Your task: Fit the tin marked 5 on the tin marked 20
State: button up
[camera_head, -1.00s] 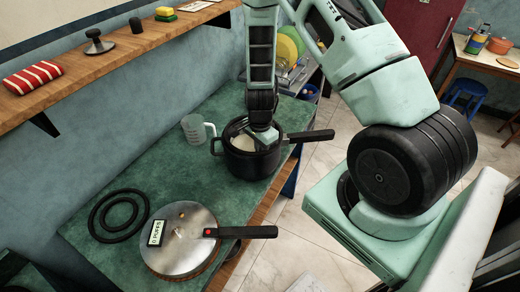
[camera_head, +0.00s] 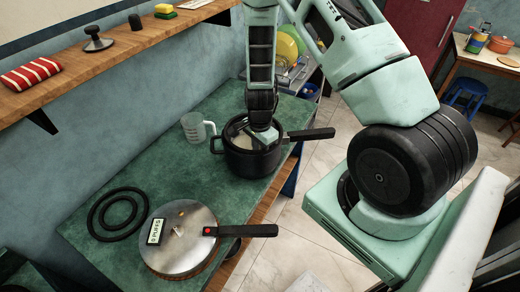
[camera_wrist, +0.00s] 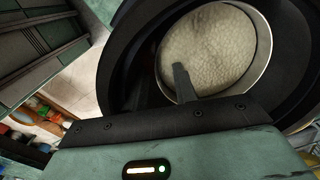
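A black pot (camera_head: 252,163) stands on the green worktop, with a round metal tin (camera_wrist: 267,62) inside it. The tin holds a pale, grainy white filling (camera_wrist: 208,45). I cannot read a 5 or a 20 on any tin, and no second tin shows clearly. My gripper (camera_head: 264,139) reaches down into the pot's mouth from above. In the wrist view one dark finger (camera_wrist: 183,82) is at the tin's near rim, overlapping the filling. The other finger is not distinguishable, so the grip on the rim is unclear.
The pot's handle (camera_head: 311,134) points right. A measuring jug (camera_head: 195,129) stands close behind the pot. A steel lid (camera_head: 182,245) with a card and black handle, and black rings (camera_head: 118,214), lie nearer on the worktop (camera_head: 165,165). A wooden shelf (camera_head: 130,52) runs along the wall.

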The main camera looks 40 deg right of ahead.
jog(key=shift+s, duration=0.1)
notch_tip(320, 180, up, 17)
jog(key=b, duration=0.1)
jog(key=shift+r, duration=0.2)
dwell(0.9)
jog(key=s+a+r+n+b, duration=0.1)
jog(key=s+a+n+b, duration=0.1)
jog(key=s+a+n, duration=0.35)
jog(key=s+a+r+n+y+b, duration=0.1)
jog(key=s+a+n, duration=0.2)
jog(key=a+n, duration=0.45)
jog(key=s+a+r+n+b, duration=0.15)
jog(key=s+a+n, duration=0.3)
jog(key=a, duration=0.45)
jog(key=s+a+n+b, duration=0.1)
jog(key=s+a+n, duration=0.2)
jog(key=s+n, duration=0.4)
jog(key=shift+a+r+n, duration=0.2)
jog(key=shift+a+n, duration=0.05)
jog(key=shift+n, duration=0.4)
jog(key=shift+s, duration=0.1)
